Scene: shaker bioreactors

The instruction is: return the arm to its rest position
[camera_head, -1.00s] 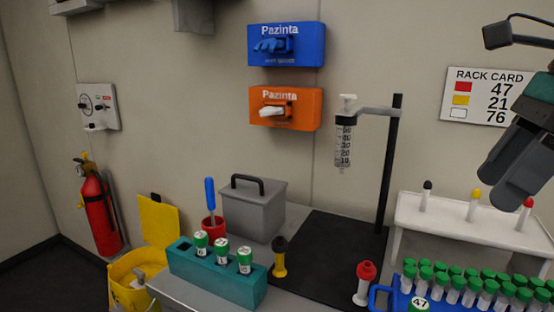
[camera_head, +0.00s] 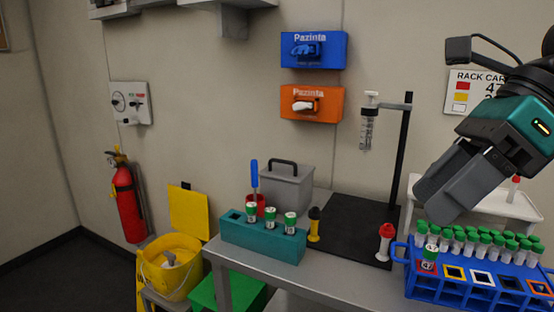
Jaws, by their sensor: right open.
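My right gripper (camera_head: 447,190) comes in from the right edge, raised in the air above the right part of the bench. Its two dark grey fingers point down and left, with nothing seen between them. It is open and hides part of the white shelf and the rack card. Below it, apart from it, stands a blue rack (camera_head: 450,294) with rows of green-capped tubes. One tube marked 47 (camera_head: 429,257) sits in the rack's front left, by the red-framed place. My left gripper is not in view.
A teal rack (camera_head: 262,240) holds several green-capped tubes on the bench. A syringe hangs on a black stand (camera_head: 401,150) left of my gripper. A yellow-black piece (camera_head: 314,225) and a red-white piece (camera_head: 385,242) stand near the black mat (camera_head: 350,222). A yellow bucket (camera_head: 172,273) stands left.

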